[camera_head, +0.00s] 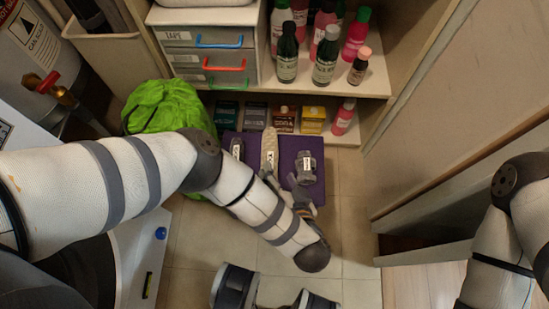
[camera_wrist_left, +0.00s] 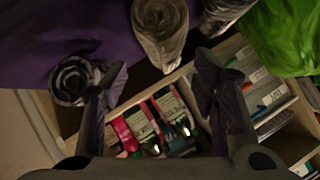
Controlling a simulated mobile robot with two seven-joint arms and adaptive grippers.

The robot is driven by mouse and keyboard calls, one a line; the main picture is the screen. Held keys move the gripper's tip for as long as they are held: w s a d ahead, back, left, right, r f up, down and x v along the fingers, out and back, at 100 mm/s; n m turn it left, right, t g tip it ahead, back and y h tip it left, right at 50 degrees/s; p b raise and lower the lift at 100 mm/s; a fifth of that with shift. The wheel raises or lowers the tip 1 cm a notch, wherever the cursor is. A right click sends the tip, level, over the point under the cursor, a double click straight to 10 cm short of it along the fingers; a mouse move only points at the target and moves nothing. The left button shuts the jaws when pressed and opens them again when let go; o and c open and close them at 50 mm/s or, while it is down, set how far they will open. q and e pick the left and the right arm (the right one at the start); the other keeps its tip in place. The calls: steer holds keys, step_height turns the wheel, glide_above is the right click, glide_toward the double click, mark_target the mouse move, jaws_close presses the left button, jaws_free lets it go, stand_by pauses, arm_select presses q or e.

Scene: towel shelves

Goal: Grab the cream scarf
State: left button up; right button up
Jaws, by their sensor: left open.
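The cream scarf (camera_head: 269,148) is a narrow roll with a white label, lying on a purple cloth (camera_head: 287,143) in front of the low shelf. My left gripper (camera_head: 288,190) is at its near end, partly hidden by my left arm. In the left wrist view the cream scarf (camera_wrist_left: 160,30) shows at the top centre, past the fingertips. My left gripper (camera_wrist_left: 158,78) is open there, with nothing between its fingers. My right arm comes in at the right edge of the head view, but its gripper is out of the picture.
A grey rolled scarf (camera_head: 305,168) lies right of the cream one, and another grey roll (camera_head: 237,148) lies left. A green bag (camera_head: 167,106) stands at left. Small boxes (camera_head: 284,119) and a pink bottle (camera_head: 344,117) stand on the low shelf. Tiled floor is clear at right.

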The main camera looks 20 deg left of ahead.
mark_target(276, 166)
arm_select(q)
steer(key=b+x, duration=0.1)
steer(key=x, duration=0.5)
steer(key=shift+w+r, duration=0.1)
steer(key=shift+w, duration=0.05)
steer(key=c, duration=0.9)
